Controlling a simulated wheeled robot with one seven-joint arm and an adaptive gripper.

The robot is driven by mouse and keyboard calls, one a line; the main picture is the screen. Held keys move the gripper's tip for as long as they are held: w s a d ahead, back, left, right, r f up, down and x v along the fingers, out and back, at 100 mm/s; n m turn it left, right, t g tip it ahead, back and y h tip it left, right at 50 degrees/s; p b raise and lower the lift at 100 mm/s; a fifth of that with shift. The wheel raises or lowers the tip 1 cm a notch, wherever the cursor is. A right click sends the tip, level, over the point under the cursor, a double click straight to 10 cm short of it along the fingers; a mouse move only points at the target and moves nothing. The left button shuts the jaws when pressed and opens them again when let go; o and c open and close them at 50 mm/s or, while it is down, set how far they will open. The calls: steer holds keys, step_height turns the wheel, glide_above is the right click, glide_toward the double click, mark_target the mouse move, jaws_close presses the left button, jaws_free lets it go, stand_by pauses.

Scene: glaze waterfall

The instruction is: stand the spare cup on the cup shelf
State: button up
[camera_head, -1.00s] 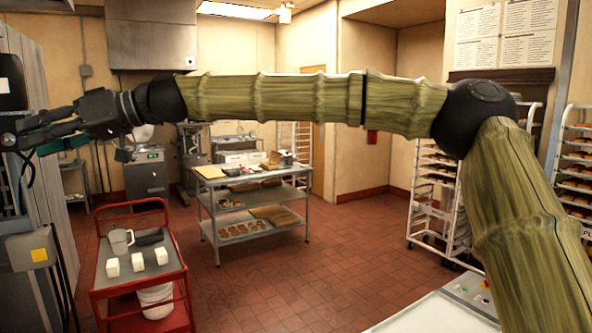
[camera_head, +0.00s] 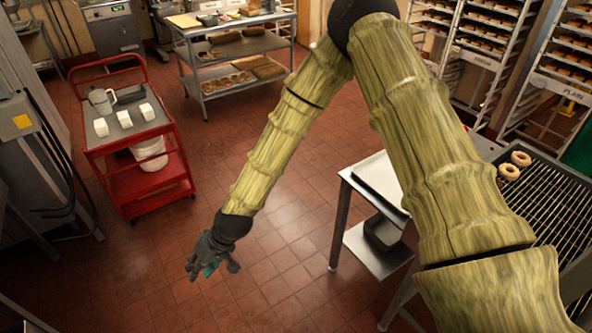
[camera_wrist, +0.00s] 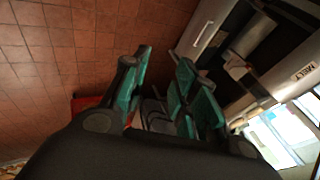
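My gripper (camera_head: 208,268) hangs low over the tiled floor in the head view, right of and nearer than the red cart. In the wrist view its teal-padded fingers (camera_wrist: 160,90) stand apart with nothing seen between them. On the cart's grey top stand three small white block-like items (camera_head: 124,118); I cannot tell whether any is a cup. A grey handled jug (camera_head: 102,100) stands behind them. I cannot clearly identify the spare cup or the cup shelf in either view.
The red cart (camera_head: 126,147) has a white bucket (camera_head: 150,152) below its top. A steel table (camera_head: 345,182) stands at right, beside a wire rack (camera_head: 545,215) with two doughnuts. Racks fill the back right. The wrist view shows a label reading "MILLY" (camera_wrist: 304,72). Floor between cart and table is clear.

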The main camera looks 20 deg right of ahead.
steer(key=s+d+f+m+g+h, duration=0.15)
steer(key=s+d+f+h, duration=0.25)
steer(key=s+d+f, duration=1.1)
steer(key=s+d+m+h, duration=0.1)
steer(key=s+d+h, duration=0.1)
steer(key=s+d, duration=1.1)
steer(key=d, duration=0.2)
steer(key=shift+s+d+r+m, duration=0.15)
steer(key=shift+s+d+m, duration=0.15)
steer(key=shift+m, duration=0.05)
step_height(320, 180, down, 10)
steer(key=b, duration=1)
